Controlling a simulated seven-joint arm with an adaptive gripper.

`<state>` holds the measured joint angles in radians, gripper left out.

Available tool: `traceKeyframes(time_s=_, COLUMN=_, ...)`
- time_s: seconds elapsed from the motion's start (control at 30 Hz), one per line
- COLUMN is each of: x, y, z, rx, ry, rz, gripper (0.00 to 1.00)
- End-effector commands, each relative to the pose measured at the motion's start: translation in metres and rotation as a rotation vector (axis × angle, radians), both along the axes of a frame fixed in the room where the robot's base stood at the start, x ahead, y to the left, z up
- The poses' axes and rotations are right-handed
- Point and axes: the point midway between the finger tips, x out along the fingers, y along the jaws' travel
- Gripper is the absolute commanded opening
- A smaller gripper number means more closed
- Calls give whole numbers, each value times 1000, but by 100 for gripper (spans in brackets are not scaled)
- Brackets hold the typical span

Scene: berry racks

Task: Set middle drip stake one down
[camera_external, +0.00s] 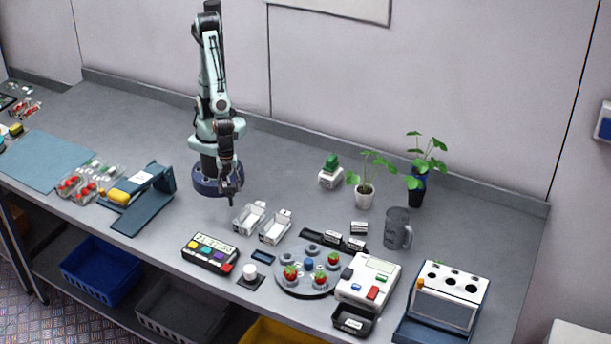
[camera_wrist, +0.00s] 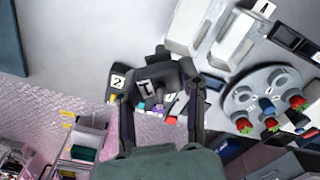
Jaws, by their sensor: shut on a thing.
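My gripper (camera_external: 231,187) points down above the bench, to the left of the two white trays. In the wrist view my gripper (camera_wrist: 158,90) has its two dark fingers closed about a small dark piece (camera_wrist: 157,72) with a pale marked label. This appears to be the drip stake. In the external view only a thin dark tip shows under the fingers, apparently clear of the bench top; its exact height cannot be told.
Two white trays (camera_external: 249,217) stand right of my gripper. A black box with coloured buttons (camera_external: 209,253) lies in front. A round grey holder (camera_external: 300,285) with strawberries, a white device (camera_external: 368,281), a mug (camera_external: 397,229) and potted plants (camera_external: 365,195) stand farther right.

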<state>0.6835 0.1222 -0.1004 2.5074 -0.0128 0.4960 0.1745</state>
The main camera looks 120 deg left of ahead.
Motion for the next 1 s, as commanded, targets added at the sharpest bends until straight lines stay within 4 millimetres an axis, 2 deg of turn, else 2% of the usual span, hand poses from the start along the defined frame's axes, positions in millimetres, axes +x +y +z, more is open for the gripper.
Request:
traceKeyframes(time_s=0.03, x=-19, y=-14, z=-1, rx=2, ry=1, rz=-114, gripper=22)
traceKeyframes(time_s=0.1, x=-43, y=-29, z=-2, rx=5, ry=5, rz=-246, gripper=22)
traceKeyframes(time_s=0.2, x=-75, y=-42, z=-3, rx=10, ry=8, rz=-399, gripper=22)
traceKeyframes(time_s=0.3, x=-98, y=-50, z=-3, rx=12, ry=8, rz=-512, gripper=22)
traceKeyframes(time_s=0.4, x=-113, y=-54, z=-3, rx=12, ry=8, rz=-581, gripper=22)
traceKeyframes(time_s=0.47, x=-119, y=-55, z=-6, rx=15, ry=9, rz=-605, gripper=22)
traceKeyframes(time_s=0.57, x=-123, y=-55, z=-20, rx=17, ry=12, rz=-623, gripper=22)
traceKeyframes(time_s=1.0, x=-122, y=-55, z=-77, rx=16, ry=10, rz=-621, gripper=22)
